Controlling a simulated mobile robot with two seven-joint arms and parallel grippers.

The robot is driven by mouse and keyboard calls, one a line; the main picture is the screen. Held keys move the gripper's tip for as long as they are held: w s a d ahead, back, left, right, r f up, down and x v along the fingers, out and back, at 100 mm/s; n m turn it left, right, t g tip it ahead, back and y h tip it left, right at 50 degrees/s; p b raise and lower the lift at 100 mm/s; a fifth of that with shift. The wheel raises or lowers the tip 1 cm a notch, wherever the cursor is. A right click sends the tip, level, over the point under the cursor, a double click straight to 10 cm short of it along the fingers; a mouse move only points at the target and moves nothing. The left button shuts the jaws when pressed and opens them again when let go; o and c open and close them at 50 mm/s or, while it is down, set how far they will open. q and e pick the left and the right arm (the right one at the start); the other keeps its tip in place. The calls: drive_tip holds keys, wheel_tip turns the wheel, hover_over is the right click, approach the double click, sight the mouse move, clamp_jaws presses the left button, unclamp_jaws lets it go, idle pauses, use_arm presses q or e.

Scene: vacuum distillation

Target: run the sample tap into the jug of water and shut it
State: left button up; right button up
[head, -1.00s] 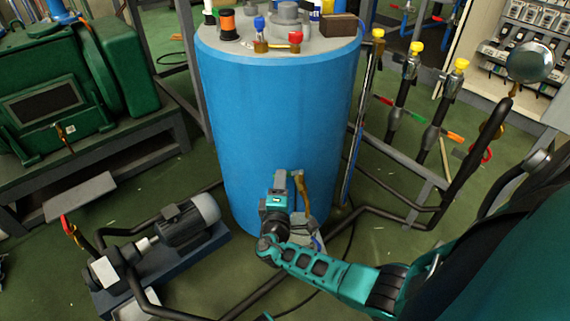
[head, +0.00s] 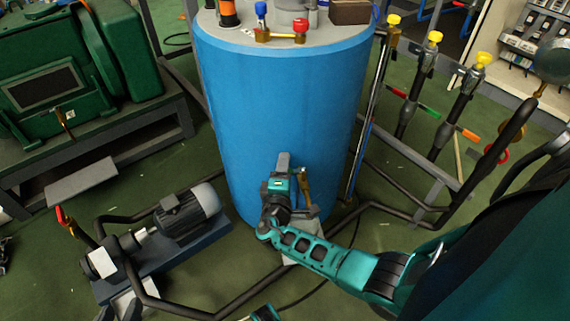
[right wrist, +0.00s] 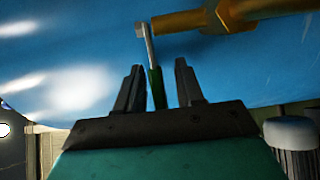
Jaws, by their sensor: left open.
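The brass sample tap (head: 304,184) sits low on the front of the blue drum (head: 285,110), and its body also shows in the right wrist view (right wrist: 205,20). My right gripper (head: 283,165) is beside the tap, against the drum's front in the picture. In the right wrist view its two dark fingers (right wrist: 160,82) are apart, with the tap's thin lever with a green grip (right wrist: 154,75) between them, with gaps on both sides. Only a teal and black piece of my left gripper (head: 265,312) shows at the bottom edge. I cannot make out the jug of water; a pale block (head: 304,238) is partly hidden below the tap.
A grey pump motor (head: 190,213) on a blue base stands left of the drum. Dark pipes (head: 225,308) run over the green floor around it. A green machine (head: 60,85) is at left. Valves with yellow caps (head: 434,38) stand at right.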

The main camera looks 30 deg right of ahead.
drive_tip(key=shift+c, duration=0.4)
clamp_jaws()
